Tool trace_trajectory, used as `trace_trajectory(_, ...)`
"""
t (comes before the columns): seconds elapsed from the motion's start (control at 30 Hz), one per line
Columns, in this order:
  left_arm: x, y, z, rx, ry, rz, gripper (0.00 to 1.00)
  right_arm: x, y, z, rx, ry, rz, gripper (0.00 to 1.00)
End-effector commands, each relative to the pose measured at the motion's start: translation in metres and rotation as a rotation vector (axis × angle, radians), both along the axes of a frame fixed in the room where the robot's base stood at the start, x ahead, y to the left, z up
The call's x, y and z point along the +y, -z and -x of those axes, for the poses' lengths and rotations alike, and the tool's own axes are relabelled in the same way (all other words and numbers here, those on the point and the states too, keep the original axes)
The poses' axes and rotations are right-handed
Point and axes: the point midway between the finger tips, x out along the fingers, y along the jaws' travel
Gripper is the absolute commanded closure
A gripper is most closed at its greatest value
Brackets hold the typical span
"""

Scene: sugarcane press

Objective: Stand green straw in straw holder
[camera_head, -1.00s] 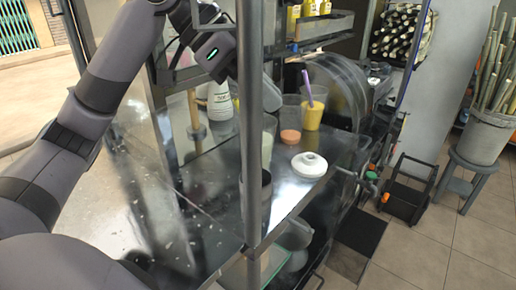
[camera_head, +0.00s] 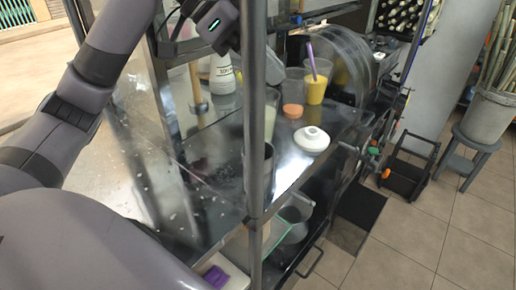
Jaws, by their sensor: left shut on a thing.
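My left gripper (camera_head: 262,68) is at the top centre, above the far part of the metal counter (camera_head: 200,160) and partly behind the upright post. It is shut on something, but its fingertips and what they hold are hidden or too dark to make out. I cannot make out a green straw. A dark open cylinder (camera_head: 264,168), which may be the straw holder, stands at the counter's edge behind the post, below and in front of the gripper. My right gripper is not in view.
The upright metal post (camera_head: 257,140) cuts the view. On the counter stand a white bottle (camera_head: 222,76), an orange-brown piece (camera_head: 293,111), a white lid (camera_head: 312,139) and a yellow drink (camera_head: 316,90) with a purple straw. A purple item (camera_head: 215,277) lies low in front.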

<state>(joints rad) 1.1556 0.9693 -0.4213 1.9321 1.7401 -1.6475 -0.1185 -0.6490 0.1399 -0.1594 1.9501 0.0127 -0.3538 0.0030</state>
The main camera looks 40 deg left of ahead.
Motion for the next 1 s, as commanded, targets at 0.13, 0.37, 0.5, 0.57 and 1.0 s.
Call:
trace_trajectory(0.13, 0.000, 0.009, 0.000, 0.001, 0.000, -0.001, 1.00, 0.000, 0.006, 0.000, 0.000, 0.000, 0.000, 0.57)
trace_trajectory(0.37, 0.000, 0.021, 0.000, 0.001, 0.000, -0.001, 1.00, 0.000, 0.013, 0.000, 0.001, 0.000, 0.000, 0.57)
trace_trajectory(0.5, 0.000, 0.028, 0.000, -0.001, -0.001, 0.000, 1.00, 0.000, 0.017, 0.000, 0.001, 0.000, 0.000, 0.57)
trace_trajectory(0.57, 0.000, 0.030, 0.000, -0.001, -0.001, 0.000, 1.00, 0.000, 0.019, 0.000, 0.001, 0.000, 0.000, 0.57)
trace_trajectory(1.0, 0.000, 0.053, 0.000, 0.001, 0.000, -0.001, 1.00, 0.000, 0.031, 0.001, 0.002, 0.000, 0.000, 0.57)
